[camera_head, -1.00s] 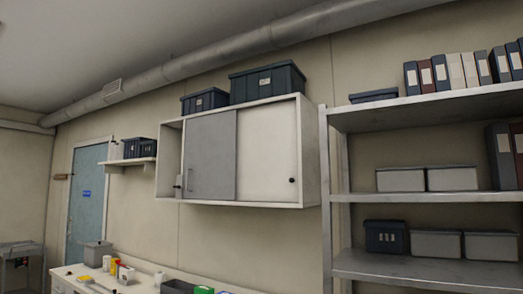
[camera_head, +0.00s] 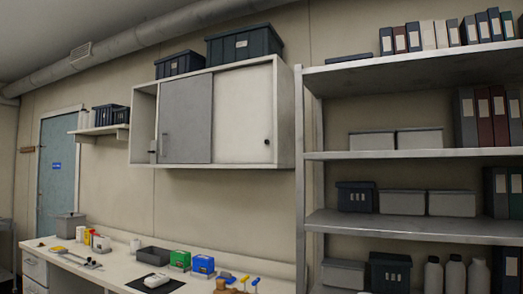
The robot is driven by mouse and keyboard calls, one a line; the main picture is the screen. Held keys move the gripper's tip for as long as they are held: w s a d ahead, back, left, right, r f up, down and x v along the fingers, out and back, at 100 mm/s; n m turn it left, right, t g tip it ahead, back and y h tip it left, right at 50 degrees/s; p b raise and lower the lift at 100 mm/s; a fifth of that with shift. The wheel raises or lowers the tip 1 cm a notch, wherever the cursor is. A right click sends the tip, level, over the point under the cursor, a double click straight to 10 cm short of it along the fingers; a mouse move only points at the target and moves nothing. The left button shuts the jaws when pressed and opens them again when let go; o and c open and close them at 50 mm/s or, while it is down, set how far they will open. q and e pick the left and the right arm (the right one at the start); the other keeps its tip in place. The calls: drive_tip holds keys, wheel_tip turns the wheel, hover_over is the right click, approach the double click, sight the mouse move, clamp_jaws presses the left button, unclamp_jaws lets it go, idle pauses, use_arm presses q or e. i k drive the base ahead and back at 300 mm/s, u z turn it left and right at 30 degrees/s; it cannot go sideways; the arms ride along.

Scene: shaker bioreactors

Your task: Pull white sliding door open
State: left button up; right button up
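A white wall cabinet (camera_head: 293,118) hangs above the bench. Its white sliding door (camera_head: 243,116) covers the right part of the front and has a small dark round knob (camera_head: 267,141) near its lower right edge. Neither of my grippers shows in the head view.
Metal shelving (camera_head: 404,225) with bins, bottles and binders stands close to the cabinet's right. Dark bins (camera_head: 244,43) sit on the cabinet top.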

sight(243, 119)
drive_tip(key=u, duration=0.55)
drive_tip(key=i, duration=1.95)
drive_tip(key=z, duration=0.5)
